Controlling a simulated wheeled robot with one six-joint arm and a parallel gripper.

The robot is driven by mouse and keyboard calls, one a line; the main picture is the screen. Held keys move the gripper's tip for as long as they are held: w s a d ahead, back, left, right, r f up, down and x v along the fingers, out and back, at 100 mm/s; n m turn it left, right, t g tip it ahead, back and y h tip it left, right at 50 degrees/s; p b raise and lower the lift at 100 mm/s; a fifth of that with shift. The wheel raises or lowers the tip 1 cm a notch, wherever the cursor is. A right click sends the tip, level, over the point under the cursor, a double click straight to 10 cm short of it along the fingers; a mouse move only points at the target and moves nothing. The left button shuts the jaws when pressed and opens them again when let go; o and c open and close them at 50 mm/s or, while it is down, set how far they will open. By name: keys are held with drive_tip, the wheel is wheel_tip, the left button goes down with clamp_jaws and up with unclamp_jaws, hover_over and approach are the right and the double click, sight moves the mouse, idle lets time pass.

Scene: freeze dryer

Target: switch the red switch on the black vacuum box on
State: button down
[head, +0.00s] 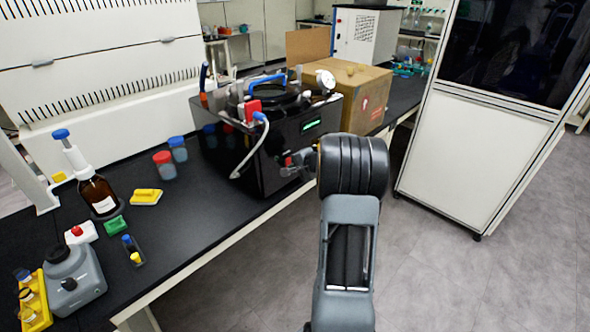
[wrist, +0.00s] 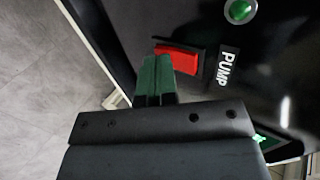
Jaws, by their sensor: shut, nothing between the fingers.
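The black vacuum box (head: 270,165) stands on the dark bench in the head view, with a green lit display on its front. In the wrist view its black panel (wrist: 215,25) carries the red switch (wrist: 177,58), a green round light and a "PUMP" label. My gripper (wrist: 158,62) is shut and empty. Its green fingertips are right at the near edge of the red switch and overlap it in the picture; I cannot tell whether they touch it.
A cardboard box (head: 352,90) stands behind the vacuum box. Red-capped and blue-capped jars (head: 164,165), a brown bottle (head: 97,192) and a grey device (head: 75,278) stand to the left on the bench. A white cabinet (head: 480,150) is at the right. The floor in front is clear.

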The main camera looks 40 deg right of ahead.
drive_tip(key=shift+f, duration=0.1)
idle(0.3)
drive_tip(key=shift+w+r+p, duration=0.1)
drive_tip(key=shift+r+p, duration=0.35)
drive_tip(key=shift+r, duration=0.45)
drive_tip(key=shift+f, duration=0.1)
drive_tip(key=s+f+b+v, duration=0.1)
drive_tip(key=b+v, duration=0.1)
drive_tip(key=v, duration=1.1)
drive_tip(key=shift+s, duration=0.2)
drive_tip(key=shift+d, duration=0.15)
